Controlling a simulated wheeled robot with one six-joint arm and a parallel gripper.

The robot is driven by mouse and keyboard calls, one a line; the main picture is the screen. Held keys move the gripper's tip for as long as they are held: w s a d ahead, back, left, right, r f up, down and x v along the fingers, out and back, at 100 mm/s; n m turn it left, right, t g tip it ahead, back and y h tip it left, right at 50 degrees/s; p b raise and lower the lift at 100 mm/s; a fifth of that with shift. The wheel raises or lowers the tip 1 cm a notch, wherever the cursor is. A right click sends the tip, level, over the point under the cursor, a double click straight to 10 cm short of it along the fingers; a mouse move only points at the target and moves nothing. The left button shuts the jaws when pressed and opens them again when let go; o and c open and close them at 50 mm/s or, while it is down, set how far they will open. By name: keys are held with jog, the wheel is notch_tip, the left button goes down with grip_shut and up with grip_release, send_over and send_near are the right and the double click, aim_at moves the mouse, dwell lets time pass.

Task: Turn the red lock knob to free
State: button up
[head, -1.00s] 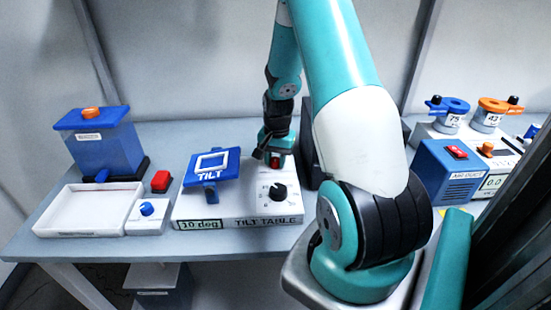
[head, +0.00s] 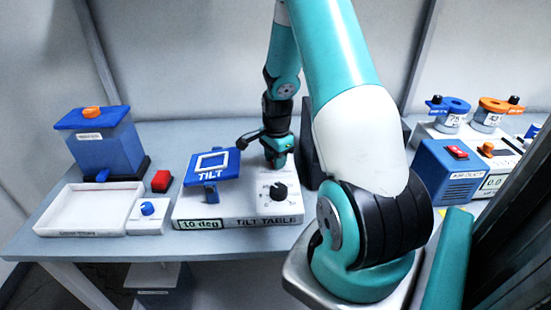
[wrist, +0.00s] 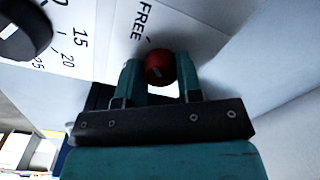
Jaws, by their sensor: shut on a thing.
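The red lock knob (wrist: 160,66) sits between the two teal fingers of my gripper (wrist: 158,74) in the wrist view. The fingers are shut on its sides. A small pale mark shows on the knob's face, but I cannot tell exactly which way it points. The printed word FREE (wrist: 143,22) is just beyond the knob. In the head view my gripper (head: 278,158) points down at the back right of the white tilt table (head: 240,220) and hides the knob there.
A black dial (head: 278,192) stands in front of my gripper on the same base, and the blue TILT plate (head: 212,166) is to its left. A dark upright block (head: 312,150) is close on the right. A white tray (head: 85,208) lies further left.

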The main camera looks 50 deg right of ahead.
dwell(0.4)
jog(key=o, duration=0.9)
jog(key=shift+o, duration=0.2)
jog(key=shift+r, duration=0.15)
notch_tip(320, 180, up, 17)
jog(key=b, duration=0.1)
jog(key=shift+s, duration=0.35)
jog(key=shift+a+r, duration=0.1)
jog(key=shift+a, duration=0.05)
jog(key=a+r+n+t+y, duration=0.1)
jog(key=a+r+n+y, duration=0.15)
jog(key=a+n, duration=1.55)
jog(key=s+a+r+n+y, duration=0.1)
jog(key=s+a+n, duration=0.4)
jog(key=a, duration=0.5)
jog(key=s+a+r+n+g+y, duration=0.1)
jog(key=s+a+n, duration=0.4)
jog(key=s+a, duration=0.4)
jog(key=shift+s+a, duration=0.25)
jog(key=shift+a, duration=0.25)
